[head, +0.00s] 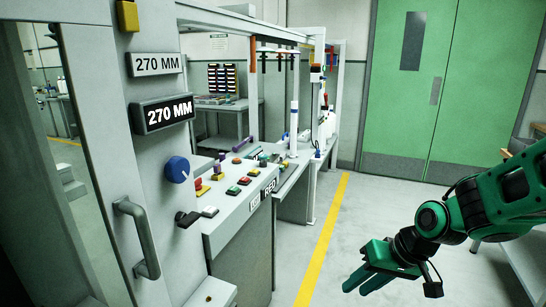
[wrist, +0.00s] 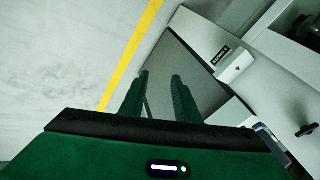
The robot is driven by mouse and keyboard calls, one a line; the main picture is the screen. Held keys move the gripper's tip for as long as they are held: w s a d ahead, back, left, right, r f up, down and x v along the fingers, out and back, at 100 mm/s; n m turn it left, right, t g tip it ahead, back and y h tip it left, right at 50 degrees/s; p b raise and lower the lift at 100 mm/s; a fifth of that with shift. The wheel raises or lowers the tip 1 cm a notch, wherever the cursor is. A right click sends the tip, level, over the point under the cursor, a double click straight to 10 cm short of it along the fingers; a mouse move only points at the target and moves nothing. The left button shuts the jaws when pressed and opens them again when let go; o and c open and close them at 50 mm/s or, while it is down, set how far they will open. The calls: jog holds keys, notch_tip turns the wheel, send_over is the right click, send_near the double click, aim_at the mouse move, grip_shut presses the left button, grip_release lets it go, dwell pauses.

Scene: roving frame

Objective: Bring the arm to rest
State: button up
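My arm (head: 490,205), green and black, reaches in from the right edge in the head view. It is bent, with the forearm sloping down to the left. My gripper (head: 362,284) hangs over the pale floor near the bottom of that view, clear of the bench and touching nothing that I can see. In the wrist view the two green fingers of my gripper (wrist: 160,77) stand apart with an empty gap between them. Nothing is held.
A control bench (head: 240,205) with several coloured buttons stands at the left. A grey cabinet with a handle (head: 140,238) is nearer. A yellow floor line (head: 322,240) runs beside the bench. A green double door (head: 415,100) is at the back. A table (head: 525,262) stands at the right.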

jog(key=s+d+r+m+g+h, duration=0.1)
jog(key=s+d+r+m+h, duration=0.1)
jog(key=s+d, duration=0.7)
jog(key=s+d+r+m+g+h, duration=0.2)
jog(key=s+d+r+m, duration=0.2)
jog(key=s+d, duration=0.6)
jog(key=shift+s+d+r+m, duration=0.3)
jog(key=shift+d+r, duration=0.15)
jog(key=shift+d, duration=0.3)
